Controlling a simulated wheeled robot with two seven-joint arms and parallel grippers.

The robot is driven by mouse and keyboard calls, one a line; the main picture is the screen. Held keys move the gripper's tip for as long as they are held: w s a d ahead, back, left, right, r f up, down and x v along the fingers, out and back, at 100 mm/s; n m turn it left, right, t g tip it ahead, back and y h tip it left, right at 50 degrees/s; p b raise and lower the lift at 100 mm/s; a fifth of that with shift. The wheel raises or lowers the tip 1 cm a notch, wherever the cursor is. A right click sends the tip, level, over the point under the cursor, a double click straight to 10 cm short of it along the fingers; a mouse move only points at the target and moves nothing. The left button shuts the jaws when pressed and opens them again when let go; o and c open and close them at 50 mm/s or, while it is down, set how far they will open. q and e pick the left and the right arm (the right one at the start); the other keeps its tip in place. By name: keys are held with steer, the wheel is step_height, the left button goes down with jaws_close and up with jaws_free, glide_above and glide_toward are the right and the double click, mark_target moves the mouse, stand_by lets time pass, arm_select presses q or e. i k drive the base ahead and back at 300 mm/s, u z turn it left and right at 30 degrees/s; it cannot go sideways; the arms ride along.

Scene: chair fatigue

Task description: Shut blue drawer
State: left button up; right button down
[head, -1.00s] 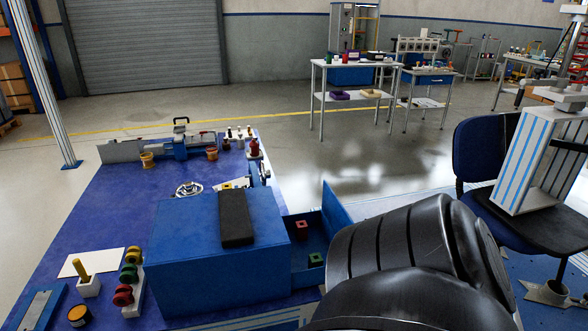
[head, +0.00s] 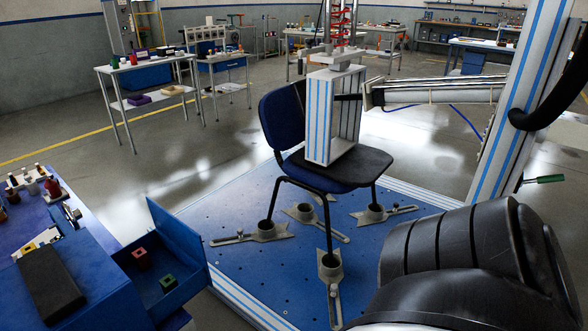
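The blue drawer (head: 178,238) stands pulled out of the right side of a blue cabinet (head: 95,290) at the lower left of the head view. Its tall blue front panel faces right. Inside lie a red block (head: 141,258) and a green block (head: 167,283), each with a hole on top. A large black ribbed part of my arm fills the lower right, apart from the drawer in the picture. Neither of my grippers is in view.
A dark chair (head: 330,165) with a striped block on its seat stands on a blue perforated platform (head: 290,285), right of the drawer. A dark slab (head: 50,285) lies on the cabinet. A striped post (head: 520,100) rises at the right. Open floor lies behind.

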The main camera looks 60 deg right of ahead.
mark_target(174, 247)
steer(key=z, duration=1.75)
steer(key=i, duration=0.9)
steer(key=u, duration=2)
